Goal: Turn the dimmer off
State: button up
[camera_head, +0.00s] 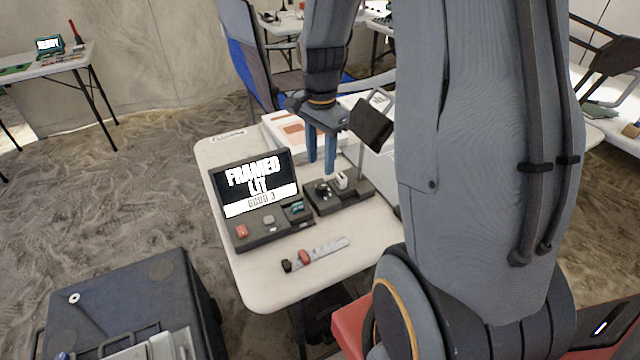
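A low dark box (352,199) stands on the white table, with a round dark knob (323,188) and a small white block (342,181) on top. The knob looks like the dimmer, but no label on it is readable. Its setting is too small to tell. My gripper (321,167) points down above the box, its two blue fingers apart with nothing between them. The fingertips appear just above and behind the knob, and I see no contact. A lamp-like black head (372,124) on a thin post rises at the box's right.
A screen reading "FRAMED LIT" (255,180) stands left of the box, on a console with red, grey and green parts. A strip with red and black pieces (322,253) lies in front. A white-and-orange box (287,132) is behind. The white table's (272,285) front left is clear.

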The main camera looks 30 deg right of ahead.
aim_at(321, 186)
jog(key=shift+d+f, duration=0.15)
jog(key=shift+f, duration=0.25)
jog(key=shift+f+p, duration=0.55)
jog(key=shift+f, duration=3)
grip_shut()
